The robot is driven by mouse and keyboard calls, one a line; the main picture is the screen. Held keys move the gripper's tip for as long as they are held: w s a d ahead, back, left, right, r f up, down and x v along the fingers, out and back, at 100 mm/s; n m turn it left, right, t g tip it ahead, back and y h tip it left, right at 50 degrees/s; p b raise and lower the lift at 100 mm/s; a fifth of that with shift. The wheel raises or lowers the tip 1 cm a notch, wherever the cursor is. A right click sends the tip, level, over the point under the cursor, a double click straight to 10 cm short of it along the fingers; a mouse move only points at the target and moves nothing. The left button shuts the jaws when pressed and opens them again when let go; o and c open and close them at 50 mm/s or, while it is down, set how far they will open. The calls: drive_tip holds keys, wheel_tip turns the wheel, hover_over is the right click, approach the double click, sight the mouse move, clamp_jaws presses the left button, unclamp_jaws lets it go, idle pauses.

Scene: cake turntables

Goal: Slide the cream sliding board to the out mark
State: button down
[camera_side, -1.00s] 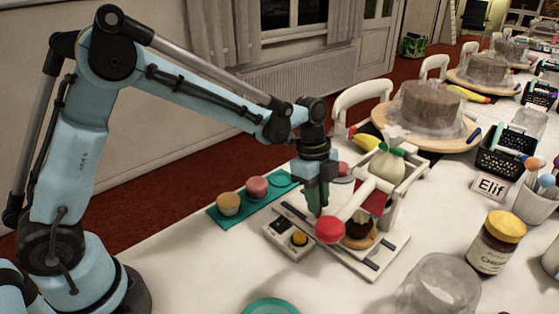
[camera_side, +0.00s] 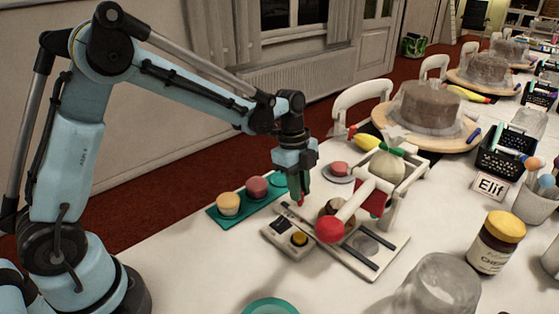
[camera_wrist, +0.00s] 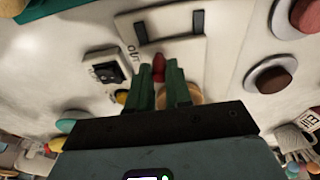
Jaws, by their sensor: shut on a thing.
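My gripper (camera_side: 297,198) is low over the left end of a cream base (camera_side: 398,244) with dark strips. Its green fingers (camera_wrist: 159,80) are shut on a small red knob (camera_wrist: 158,67), which also shows below the fingertips in the side view (camera_side: 299,203). The knob appears to belong to the cream sliding board, which is mostly hidden by my gripper and a red-ended lever. The word OUT (camera_wrist: 132,54) is printed beside the knob in the wrist view, with two dark bars beyond. A dark-topped cake (camera_side: 340,207) is partly hidden behind the lever; a grey circle (camera_side: 367,245) is bare on the base.
A switch box with a yellow button (camera_side: 299,238) stands in front. A green tray (camera_side: 222,217) holding small cakes is at left. A clear dome (camera_side: 440,288) is front right.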

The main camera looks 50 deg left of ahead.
drive_tip(key=shift+a, duration=2.05)
drive_tip(key=c, duration=1)
unclamp_jaws()
drive_tip(key=shift+c, duration=0.2)
wheel_tip(320, 180, up, 7)
